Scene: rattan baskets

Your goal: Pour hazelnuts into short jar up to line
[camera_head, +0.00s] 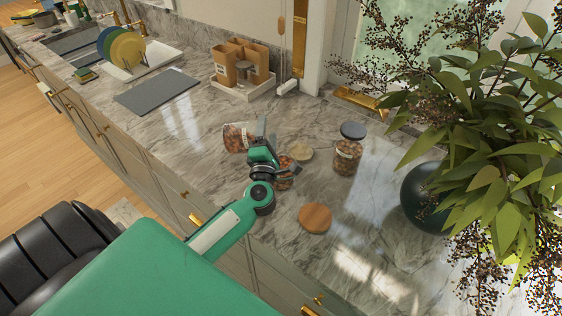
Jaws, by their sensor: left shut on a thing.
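My left gripper (267,151) is shut on a clear jar of brown nuts (238,137), which is tipped onto its side above the marble counter, its near side partly covered by the gripper. A small clear jar with brown nuts (285,178) stands just to the right, partly hidden by my gripper. Its nut level and any line are too small or hidden to tell. I cannot tell whether nuts are falling between the two jars. My right gripper is not in view.
A pale round lid (300,153) and a round wooden lid (315,217) lie on the counter (200,155). A dark vase (422,197) with leafy branches fills the right. A grey board (157,91) lies farther left.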

